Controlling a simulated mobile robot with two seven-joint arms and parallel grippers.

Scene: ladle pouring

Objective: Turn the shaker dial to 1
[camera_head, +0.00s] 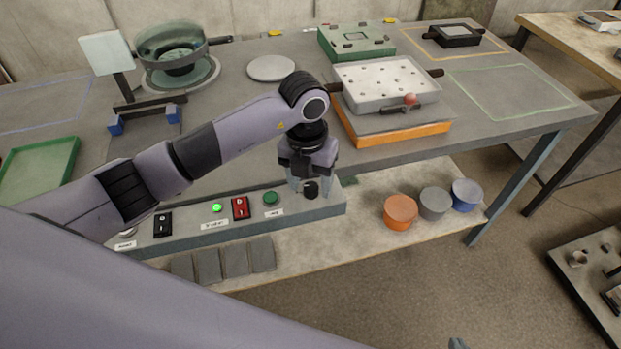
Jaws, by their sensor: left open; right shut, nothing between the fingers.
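The control panel (185,237) is a long grey box along the table's front edge. A round black dial (311,190) sits at its right end; its setting is too small to read. My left gripper (311,186) points down over this dial, open, with one finger on either side. I cannot tell whether the fingers touch it. A red rocker switch (241,208), a lit green lamp (217,208) and a green button (271,198) are left of the dial. Only a small grey tip of my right gripper (457,343) shows at the bottom edge.
A perforated pan (385,85) stands on an orange-edged base (392,137) behind the gripper. Orange (400,212), grey (435,203) and blue (466,195) cups stand on the lower shelf. A green pot (170,45) stands at the back left. My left arm crosses above the panel.

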